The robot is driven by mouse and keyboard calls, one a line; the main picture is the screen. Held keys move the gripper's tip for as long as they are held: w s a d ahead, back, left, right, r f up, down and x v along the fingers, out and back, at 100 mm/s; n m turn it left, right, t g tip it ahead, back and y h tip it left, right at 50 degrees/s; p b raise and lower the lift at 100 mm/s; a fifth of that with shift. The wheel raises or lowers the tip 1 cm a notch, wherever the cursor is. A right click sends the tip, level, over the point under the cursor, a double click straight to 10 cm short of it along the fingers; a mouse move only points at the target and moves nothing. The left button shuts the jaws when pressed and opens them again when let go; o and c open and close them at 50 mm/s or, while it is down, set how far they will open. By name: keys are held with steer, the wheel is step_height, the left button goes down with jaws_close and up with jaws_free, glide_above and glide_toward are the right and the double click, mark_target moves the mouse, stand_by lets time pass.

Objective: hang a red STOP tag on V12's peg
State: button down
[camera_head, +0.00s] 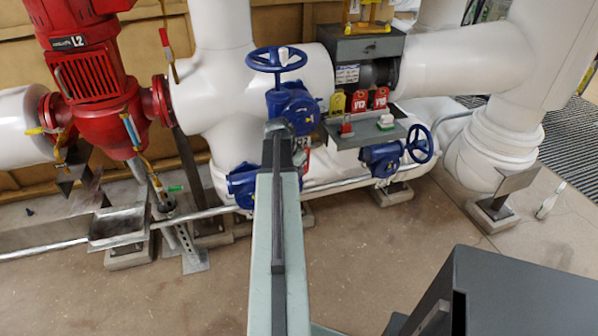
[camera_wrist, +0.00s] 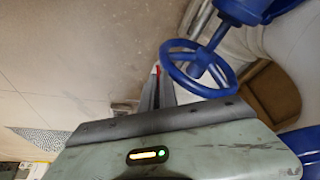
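My arm reaches up the middle of the head view and hides my gripper there. In the wrist view my gripper's fingers (camera_wrist: 157,93) are close together, with a thin red edge (camera_wrist: 155,70) at their tips, which looks like a tag seen edge-on. In the head view a red tag (camera_head: 304,157) with white marking shows just right of the arm's end. Blue valves stand around it: one with an upper handwheel (camera_head: 276,59), one at the lower right (camera_head: 381,158), one at the lower left (camera_head: 242,185). V12's label and peg cannot be made out.
A yellow tag (camera_head: 337,103) and two red tags (camera_head: 360,101) (camera_head: 381,98) hang above a grey shelf (camera_head: 350,139). A blue handwheel (camera_wrist: 198,68) is close right of the fingers in the wrist view. White pipes and a red pump (camera_head: 88,75) surround the valves.

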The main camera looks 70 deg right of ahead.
steer(key=shift+f, duration=0.1)
stand_by(0.3)
steer(key=shift+w+d+f, duration=0.1)
steer(key=shift+f, duration=0.05)
stand_by(0.4)
steer(key=c, duration=1.6)
jaws_free()
steer(key=shift+o, duration=0.2)
steer(key=p+v, duration=0.6)
steer(key=v, duration=0.2)
steer(key=shift+p, duration=0.4)
steer(key=shift+f, duration=0.1)
